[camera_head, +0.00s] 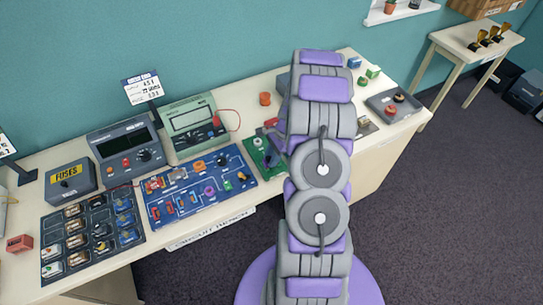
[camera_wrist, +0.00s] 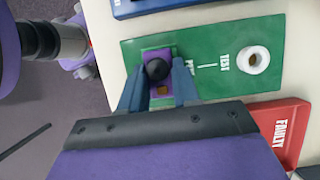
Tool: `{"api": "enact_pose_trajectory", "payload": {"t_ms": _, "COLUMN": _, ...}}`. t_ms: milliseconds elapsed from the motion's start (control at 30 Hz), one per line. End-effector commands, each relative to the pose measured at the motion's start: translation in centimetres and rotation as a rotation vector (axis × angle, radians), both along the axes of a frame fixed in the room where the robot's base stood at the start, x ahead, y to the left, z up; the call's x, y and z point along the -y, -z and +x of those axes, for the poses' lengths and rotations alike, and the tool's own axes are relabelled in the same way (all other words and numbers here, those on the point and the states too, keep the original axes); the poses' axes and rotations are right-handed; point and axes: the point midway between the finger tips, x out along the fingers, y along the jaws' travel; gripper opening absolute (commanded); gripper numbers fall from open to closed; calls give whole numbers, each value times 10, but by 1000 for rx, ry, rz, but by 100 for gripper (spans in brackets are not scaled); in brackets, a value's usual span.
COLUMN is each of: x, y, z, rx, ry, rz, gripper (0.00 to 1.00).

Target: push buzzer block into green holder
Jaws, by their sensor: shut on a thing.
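The buzzer block, purple with a round black dome and a small orange-brown patch (camera_wrist: 162,91), is between the blue fingers of my gripper (camera_wrist: 158,88) in the wrist view. My gripper is shut on it. The block is over a green board (camera_wrist: 215,84) marked TEST, at a lighter green holder edge (camera_wrist: 146,52) that shows at its far side. How deep the block sits in the holder cannot be told.
A white round part (camera_wrist: 252,58) sits on the green board. A red FAULTY tray (camera_wrist: 282,128) is close on the right. A blue circuit board (camera_head: 240,167) and meters (camera_head: 127,142) stand left of my arm. A grey tray (camera_head: 392,105) lies to the right.

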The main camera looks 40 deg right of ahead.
Motion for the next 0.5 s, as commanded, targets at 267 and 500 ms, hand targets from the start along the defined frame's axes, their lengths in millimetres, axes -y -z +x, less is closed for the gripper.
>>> {"api": "enact_pose_trajectory", "payload": {"t_ms": 267, "x": 0, "y": 3, "z": 0, "rx": 0, "ry": 0, "rz": -1, "gripper": 1}}
{"api": "enact_pose_trajectory", "payload": {"t_ms": 500, "x": -1, "y": 5, "z": 0, "rx": 0, "ry": 0, "rz": -1, "gripper": 1}}
